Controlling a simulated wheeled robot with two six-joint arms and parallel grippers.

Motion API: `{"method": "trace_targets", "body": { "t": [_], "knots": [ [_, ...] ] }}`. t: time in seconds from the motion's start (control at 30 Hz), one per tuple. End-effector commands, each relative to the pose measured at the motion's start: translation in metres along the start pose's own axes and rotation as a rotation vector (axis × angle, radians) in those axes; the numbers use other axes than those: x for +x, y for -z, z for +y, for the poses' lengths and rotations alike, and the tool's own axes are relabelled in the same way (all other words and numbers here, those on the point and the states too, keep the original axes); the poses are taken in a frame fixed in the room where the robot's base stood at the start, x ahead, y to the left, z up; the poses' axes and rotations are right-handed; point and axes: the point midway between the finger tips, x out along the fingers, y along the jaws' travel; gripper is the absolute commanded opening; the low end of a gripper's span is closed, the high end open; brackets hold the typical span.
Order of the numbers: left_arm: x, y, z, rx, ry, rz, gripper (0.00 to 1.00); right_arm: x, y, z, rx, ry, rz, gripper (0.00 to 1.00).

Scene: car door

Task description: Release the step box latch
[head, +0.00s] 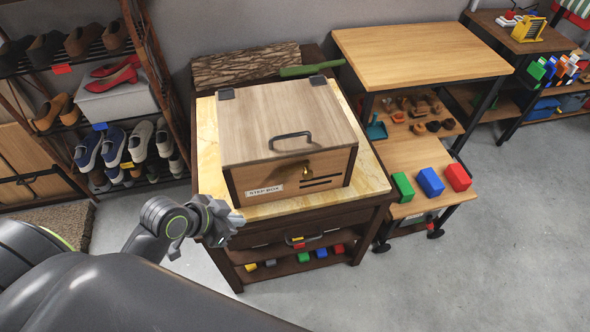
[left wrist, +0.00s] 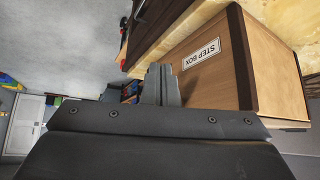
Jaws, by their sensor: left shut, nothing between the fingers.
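The step box (head: 290,135) is a wooden box with a light lid and a "STEP BOX" label (head: 264,191) on its front. It sits on a stone-topped table, lid down. A small brass latch (head: 306,170) is on the front face, below the black lid handle (head: 291,140). My left gripper (head: 236,219) is shut and empty, near the table's front left corner, left of and below the latch. In the left wrist view the shut fingers (left wrist: 161,84) are beside the box front (left wrist: 225,75), which appears upside down; the latch is not visible there. My right gripper is not in view.
The table (head: 207,150) has a drawer and a lower shelf with coloured blocks. A cart (head: 400,165) with green, blue and red blocks stands to the right. A shoe rack (head: 120,100) stands left. Behind the box lie bark-like wood (head: 245,66) and a green item (head: 310,69).

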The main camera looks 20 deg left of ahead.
Motion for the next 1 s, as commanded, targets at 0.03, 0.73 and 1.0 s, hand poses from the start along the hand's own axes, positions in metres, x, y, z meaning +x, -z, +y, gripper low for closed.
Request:
{"method": "trace_targets", "body": {
  "t": [0.03,0.73,1.0],
  "knots": [
    [-0.002,0.020,-0.004,0.069,-0.038,0.057,0.00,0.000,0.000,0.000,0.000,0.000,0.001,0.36],
    [-0.029,0.142,-0.032,0.356,-0.225,0.467,0.00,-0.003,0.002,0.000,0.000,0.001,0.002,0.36],
    [-0.004,0.154,-0.023,0.354,-0.225,0.466,0.00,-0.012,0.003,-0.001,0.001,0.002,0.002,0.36]
  ]
}}
